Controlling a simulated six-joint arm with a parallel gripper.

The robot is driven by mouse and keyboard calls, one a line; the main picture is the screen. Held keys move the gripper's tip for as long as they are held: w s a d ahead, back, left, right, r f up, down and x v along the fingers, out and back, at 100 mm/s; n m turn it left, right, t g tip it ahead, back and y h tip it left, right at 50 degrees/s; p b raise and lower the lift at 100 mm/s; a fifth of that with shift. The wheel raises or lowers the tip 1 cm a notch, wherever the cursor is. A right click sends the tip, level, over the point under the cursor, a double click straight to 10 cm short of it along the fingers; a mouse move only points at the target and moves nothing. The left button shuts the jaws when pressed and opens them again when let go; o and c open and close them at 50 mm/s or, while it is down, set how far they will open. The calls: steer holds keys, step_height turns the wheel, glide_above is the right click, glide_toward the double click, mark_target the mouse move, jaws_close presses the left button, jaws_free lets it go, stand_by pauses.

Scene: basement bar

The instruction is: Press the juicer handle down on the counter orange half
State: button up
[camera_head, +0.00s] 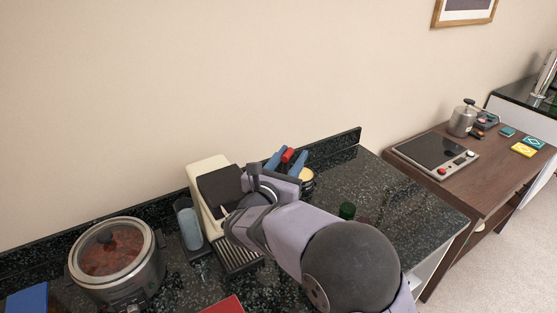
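My arm reaches from the bottom right over the dark speckled counter (395,205). My gripper end (258,183) is beside and partly in front of a cream and black machine (207,183) with a ribbed tray (240,257) at its front. I cannot clearly make out the fingertips or anything between them. Blue and red bars (288,155) show just behind the gripper; I cannot tell what they belong to. A round tan-topped thing (306,174) sits right of them. I cannot clearly identify a juicer, its handle or an orange half; my arm hides part of the counter.
A slow cooker (117,258) with red food under a glass lid stands at left. A bluish container (188,225) stands between it and the machine. The counter's right part is mostly clear. A brown table (440,160) stands further right.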

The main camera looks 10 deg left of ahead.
steer(key=shift+s+a, duration=0.2)
steer(key=shift+a, duration=0.1)
steer(key=s+b, duration=0.1)
steer(key=s, duration=0.1)
steer(key=s+b, duration=0.1)
steer(key=s+a+b, duration=0.1)
steer(key=s, duration=0.1)
steer(key=shift+s+b, duration=0.3)
steer(key=shift+s, duration=0.65)
